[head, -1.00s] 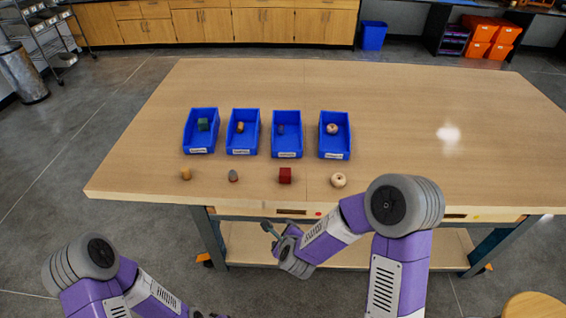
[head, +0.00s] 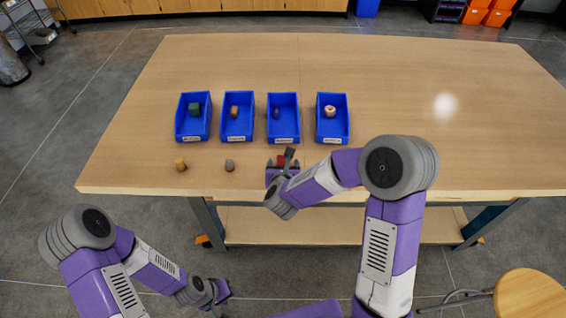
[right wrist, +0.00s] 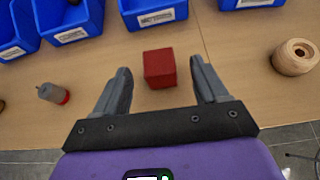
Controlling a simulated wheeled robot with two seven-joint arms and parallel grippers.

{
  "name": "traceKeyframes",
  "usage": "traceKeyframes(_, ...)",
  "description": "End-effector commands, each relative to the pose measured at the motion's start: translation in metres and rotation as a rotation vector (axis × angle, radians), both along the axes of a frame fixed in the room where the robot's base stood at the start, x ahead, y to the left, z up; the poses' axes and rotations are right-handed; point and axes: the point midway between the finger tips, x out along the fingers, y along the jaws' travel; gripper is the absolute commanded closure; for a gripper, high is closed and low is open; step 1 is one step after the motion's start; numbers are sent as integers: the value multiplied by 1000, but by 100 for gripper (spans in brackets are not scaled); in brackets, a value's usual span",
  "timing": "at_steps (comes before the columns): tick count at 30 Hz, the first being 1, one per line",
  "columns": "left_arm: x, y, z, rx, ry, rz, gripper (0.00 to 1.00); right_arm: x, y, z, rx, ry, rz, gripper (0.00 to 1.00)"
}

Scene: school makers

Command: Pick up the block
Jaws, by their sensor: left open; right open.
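The red block (right wrist: 159,68) sits on the table in the right wrist view, just beyond and between the fingertips. In the head view the block (head: 283,160) is mostly hidden behind my right gripper (head: 282,161). My right gripper (right wrist: 159,75) is open and empty, with a finger to each side of the block's near end. My left gripper (head: 221,297) is low at the front left, below the table edge, away from the block, and holds nothing that I can see.
Several blue bins (head: 238,118) stand in a row behind the block, each with a small object inside. A grey cone-like piece (right wrist: 53,93) lies left of the block and a wooden ring (right wrist: 295,57) lies right. A tan piece (head: 180,164) is further left. The table's right side is clear.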

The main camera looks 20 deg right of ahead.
Motion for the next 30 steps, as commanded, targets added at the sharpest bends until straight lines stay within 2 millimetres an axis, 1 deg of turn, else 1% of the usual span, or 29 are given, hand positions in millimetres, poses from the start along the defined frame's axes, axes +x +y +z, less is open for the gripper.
traceKeyframes(1,0,0,0,0,0,0,57,6,-1,-3,1,1,0,28)
traceKeyframes(4,0,0,1,0,0,0,57,13,-3,-7,0,0,2,28)
traceKeyframes(11,0,0,1,0,0,0,57,15,-3,-7,0,-1,2,28)
traceKeyframes(14,0,0,1,0,-1,0,57,14,-3,-7,-1,-1,3,40)
traceKeyframes(15,0,0,1,0,-1,0,57,14,-3,-7,-1,-1,3,46)
traceKeyframes(23,0,0,1,0,-1,0,57,14,-3,-7,-1,-1,3,86)
traceKeyframes(24,0,0,1,0,-1,0,57,14,-3,-7,-1,-1,3,87)
traceKeyframes(30,0,0,1,0,-1,0,57,14,-3,-5,-1,-2,3,87)
